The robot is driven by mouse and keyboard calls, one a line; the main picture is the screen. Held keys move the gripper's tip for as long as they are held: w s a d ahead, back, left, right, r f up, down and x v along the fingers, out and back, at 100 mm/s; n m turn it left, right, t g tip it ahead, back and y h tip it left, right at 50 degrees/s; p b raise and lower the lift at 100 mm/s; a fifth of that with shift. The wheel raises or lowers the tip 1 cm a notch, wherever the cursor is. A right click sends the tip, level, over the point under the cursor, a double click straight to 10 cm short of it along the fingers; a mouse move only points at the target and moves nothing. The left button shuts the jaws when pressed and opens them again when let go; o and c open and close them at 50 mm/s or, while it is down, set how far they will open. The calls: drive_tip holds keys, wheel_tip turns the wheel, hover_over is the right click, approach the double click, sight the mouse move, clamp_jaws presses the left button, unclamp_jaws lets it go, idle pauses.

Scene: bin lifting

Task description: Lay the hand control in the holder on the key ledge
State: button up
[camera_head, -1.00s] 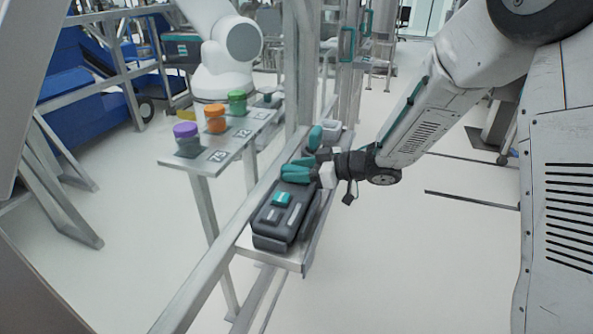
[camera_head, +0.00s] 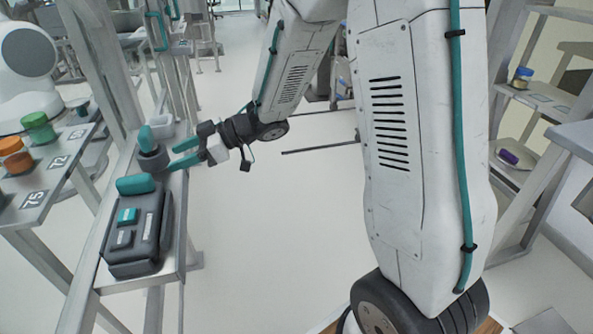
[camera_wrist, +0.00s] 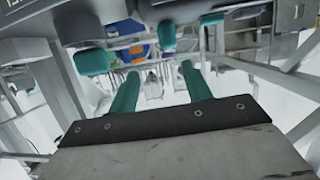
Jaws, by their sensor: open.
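A dark grey boxy unit with a teal button and pale labelled keys, which looks like the hand control (camera_head: 138,232), lies on the narrow metal ledge (camera_head: 170,268). A teal pad (camera_head: 136,184) is at its far end. Just beyond stands a short dark piece with a rounded teal top (camera_head: 146,140). I cannot tell which part is the holder. My gripper (camera_head: 172,157) is open and empty, right of the teal-topped piece, its teal fingers pointing left. In the wrist view my gripper (camera_wrist: 160,70) shows both fingers spread with nothing between them.
A small pale open tray (camera_head: 160,126) sits behind the teal-topped piece. A metal post (camera_head: 104,75) rises beside the ledge.

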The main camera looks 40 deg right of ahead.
drive_tip(key=w+d+r+m+t+h, duration=0.3)
drive_tip(key=d+r+m+t+h, duration=0.1)
drive_tip(key=d+r+t+h, duration=0.3)
drive_tip(key=s+d+r+m+g+h, duration=0.3)
drive_tip(key=s+d+m+h, duration=0.3)
drive_tip(key=s+d+h, duration=0.4)
drive_tip(key=s+a+f+m+g+y, duration=0.1)
drive_tip(key=s+g, duration=0.3)
drive_tip(key=s, duration=0.8)
drive_tip(key=s+a+f+m+g+y, duration=0.1)
drive_tip(key=s+a+m+g+y, duration=0.1)
drive_tip(key=s, duration=1.1)
drive_tip(key=g+y, duration=0.1)
drive_tip(key=g, duration=0.1)
drive_tip(key=shift+m+g, duration=0.3)
